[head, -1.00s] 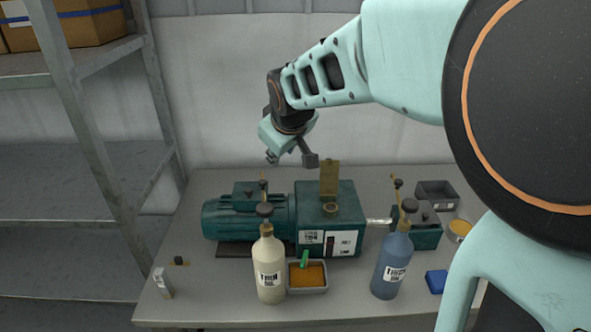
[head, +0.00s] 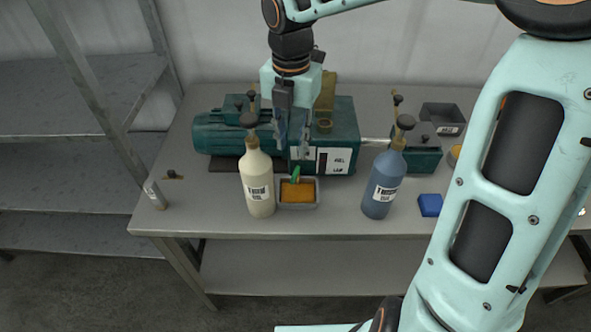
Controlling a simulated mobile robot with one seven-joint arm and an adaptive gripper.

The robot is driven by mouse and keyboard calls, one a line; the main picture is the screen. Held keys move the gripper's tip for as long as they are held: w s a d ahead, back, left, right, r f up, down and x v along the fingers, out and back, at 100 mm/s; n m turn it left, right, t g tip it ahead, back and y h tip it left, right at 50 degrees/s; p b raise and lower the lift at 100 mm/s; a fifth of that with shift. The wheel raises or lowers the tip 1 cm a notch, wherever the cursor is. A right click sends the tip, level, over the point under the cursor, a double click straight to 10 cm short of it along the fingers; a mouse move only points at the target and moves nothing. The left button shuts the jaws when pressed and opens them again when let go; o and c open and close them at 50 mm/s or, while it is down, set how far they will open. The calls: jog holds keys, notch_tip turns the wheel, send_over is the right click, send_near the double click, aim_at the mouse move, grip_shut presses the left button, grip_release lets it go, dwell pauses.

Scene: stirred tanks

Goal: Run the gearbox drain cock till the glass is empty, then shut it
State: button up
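The dark green gearbox (head: 345,125) with its motor stands on the bench. A dark upright strip that looks like the sight glass (head: 321,160) sits between white labels on its front; its level is too small to read. The green drain cock handle (head: 296,174) shows low on the front, above a grey tray (head: 299,206) holding orange-brown liquid. My gripper (head: 293,143) points down in front of the gearbox, above the cock and apart from it. Its fingers look spread with nothing between them. It hides part of the gearbox front and the motor joint.
A cream bottle (head: 257,180) stands close left of the tray, a blue bottle (head: 383,185) to the right, both with tall pump tops. A blue block (head: 430,205) and a dark open bin (head: 443,116) are farther right. Metal shelving (head: 90,160) stands left. The bench's front strip is clear.

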aim_at(293, 179)
notch_tip(293, 179, down, 11)
jog(key=shift+s+r+b, duration=0.1)
jog(key=shift+b, duration=0.65)
jog(key=shift+c, duration=0.2)
grip_shut()
